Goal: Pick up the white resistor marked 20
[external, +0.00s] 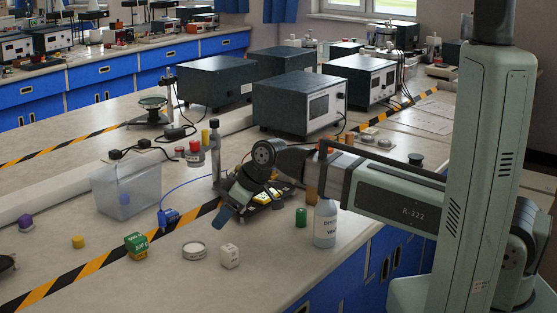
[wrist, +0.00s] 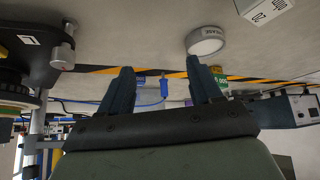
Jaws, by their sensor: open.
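The white resistor (external: 229,256) is a small upright block on the bench near the front in the external view. In the wrist view the white resistor (wrist: 264,10) is at the top right corner, partly cut off, with "20" on its side. My gripper (external: 248,204) is open, tilted, and beyond the resistor in the external view, apart from it. In the wrist view the two dark fingers of my gripper (wrist: 160,70) are spread with nothing held between them.
A round white-rimmed piece (external: 194,250) lies just left of the resistor. A green-and-yellow block (external: 136,245), a green cylinder (external: 301,217) and a labelled bottle (external: 325,225) stand nearby. A stand with a dark base (external: 262,203) is close to my gripper.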

